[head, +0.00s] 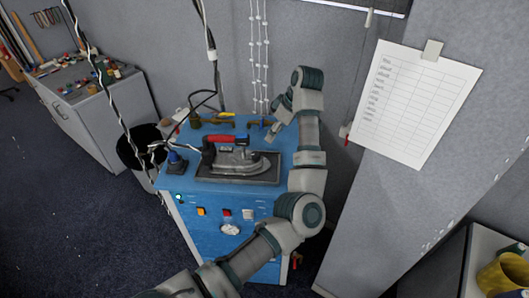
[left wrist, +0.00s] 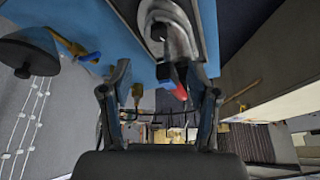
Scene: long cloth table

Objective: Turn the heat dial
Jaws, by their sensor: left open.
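A blue ironing cabinet (head: 215,275) stands in the middle of the head view. A small round white dial (head: 230,229) is on its front face, below a row of coloured switches; I cannot tell whether it is the heat dial or a gauge. A grey iron (head: 240,163) with a red and black handle rests on a dark pad on top. The iron (left wrist: 172,20) also shows in the left wrist view. My left gripper (head: 276,118) is open and empty above the cabinet's back right part, beyond the iron and apart from the dial.
A dark cord rises from the iron. A black bin (head: 140,146) is beside the cabinet. A grey partition with a paper sheet (head: 413,103) is at right.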

